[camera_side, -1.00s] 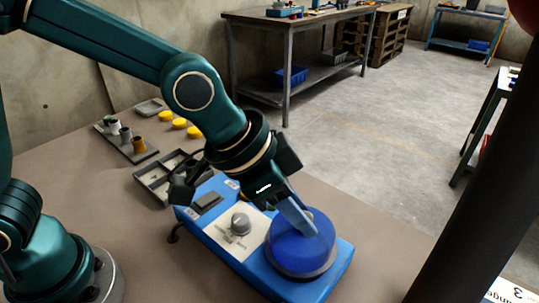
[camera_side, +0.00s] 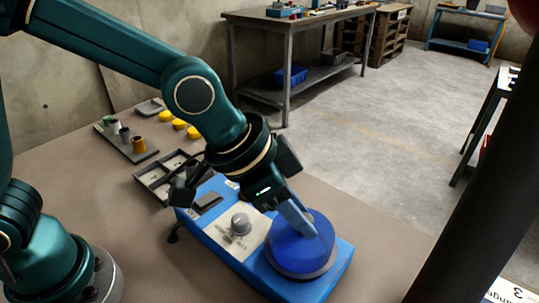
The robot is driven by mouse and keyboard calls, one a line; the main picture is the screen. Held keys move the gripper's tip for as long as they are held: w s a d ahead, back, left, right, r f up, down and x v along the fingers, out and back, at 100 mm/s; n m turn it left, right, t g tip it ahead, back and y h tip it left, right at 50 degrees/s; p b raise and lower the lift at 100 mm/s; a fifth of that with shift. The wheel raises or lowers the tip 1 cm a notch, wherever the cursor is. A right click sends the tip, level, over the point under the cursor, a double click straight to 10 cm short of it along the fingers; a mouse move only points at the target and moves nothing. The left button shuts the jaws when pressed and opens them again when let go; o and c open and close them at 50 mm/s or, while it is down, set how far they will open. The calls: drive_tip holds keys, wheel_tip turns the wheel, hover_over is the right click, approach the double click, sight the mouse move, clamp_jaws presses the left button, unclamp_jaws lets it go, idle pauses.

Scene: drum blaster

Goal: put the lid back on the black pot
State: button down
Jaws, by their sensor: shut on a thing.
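A blue round lid (camera_side: 292,246) sits over a dark round base on the right end of a blue machine (camera_side: 222,239). My gripper (camera_side: 308,232) comes down from the upper left with its fingers at the top of the lid and is shut on it. The fingertips partly cover the lid's upper side, and the exact grip is hard to see. The lid looks about level. No black pot can be made out clearly; only a dark rim shows under the lid.
The machine's pale panel carries a grey knob (camera_side: 241,223). Behind it lie a grey compartment tray (camera_side: 150,178), a rack of small cups (camera_side: 128,140) and several yellow discs (camera_side: 179,124). A dark post (camera_side: 468,180) stands at the right. Brown table in front is clear.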

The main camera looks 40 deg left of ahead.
idle(0.3)
unclamp_jaws()
idle(0.3)
drive_tip(key=shift+r, duration=0.1)
drive_tip(key=shift+r, duration=3.4)
clamp_jaws()
drive_tip(key=shift+f, duration=0.1)
